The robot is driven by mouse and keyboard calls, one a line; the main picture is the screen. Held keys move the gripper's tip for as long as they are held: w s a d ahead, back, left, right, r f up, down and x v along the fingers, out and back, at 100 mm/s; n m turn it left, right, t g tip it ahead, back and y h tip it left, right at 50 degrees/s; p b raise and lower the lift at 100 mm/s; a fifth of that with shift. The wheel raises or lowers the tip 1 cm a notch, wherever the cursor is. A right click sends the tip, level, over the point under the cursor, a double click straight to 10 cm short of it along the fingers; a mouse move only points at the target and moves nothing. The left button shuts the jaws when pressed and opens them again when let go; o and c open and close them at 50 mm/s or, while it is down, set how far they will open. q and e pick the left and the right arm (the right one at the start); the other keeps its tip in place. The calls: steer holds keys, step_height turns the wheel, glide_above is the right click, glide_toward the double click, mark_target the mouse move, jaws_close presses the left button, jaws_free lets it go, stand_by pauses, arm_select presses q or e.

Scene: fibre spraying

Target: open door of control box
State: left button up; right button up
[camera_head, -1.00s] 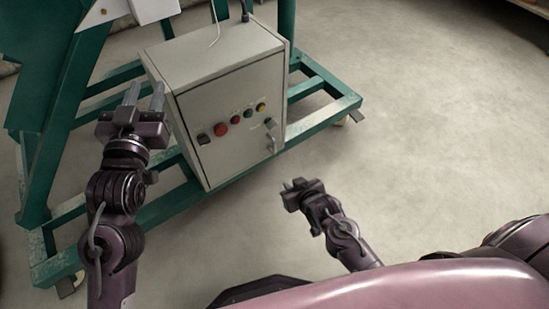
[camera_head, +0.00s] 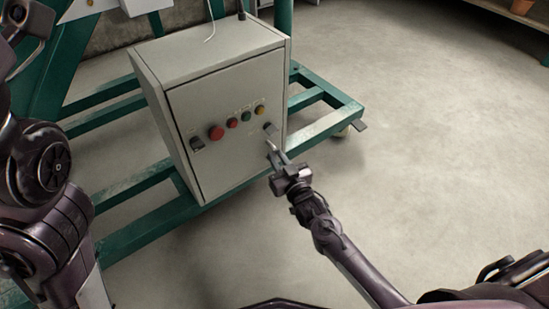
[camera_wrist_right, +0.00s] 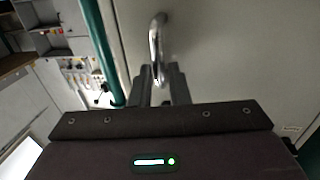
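The control box (camera_head: 225,105) is a light grey cabinet on a green frame. Its front door (camera_head: 215,165) looks shut and carries red, green and yellow buttons and a dark switch. A metal handle (camera_wrist_right: 157,45) shows close up in the right wrist view, upright on the door. My right gripper (camera_head: 276,153) is at the right side of the door, by the handle. In the right wrist view my right gripper (camera_wrist_right: 162,88) has a finger on each side of the handle's near end, with a gap between them. My left arm fills the left edge; its fingers are not visible.
The green frame (camera_head: 335,118) runs under and behind the box and sticks out to the right on a caster. Bare concrete floor (camera_head: 430,150) lies open to the right. A cable (camera_head: 212,20) rises from the box top.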

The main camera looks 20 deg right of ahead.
steer(key=shift+w+a+b, duration=0.2)
steer(key=shift+w+b, duration=0.2)
steer(key=shift+w, duration=0.75)
jaws_close()
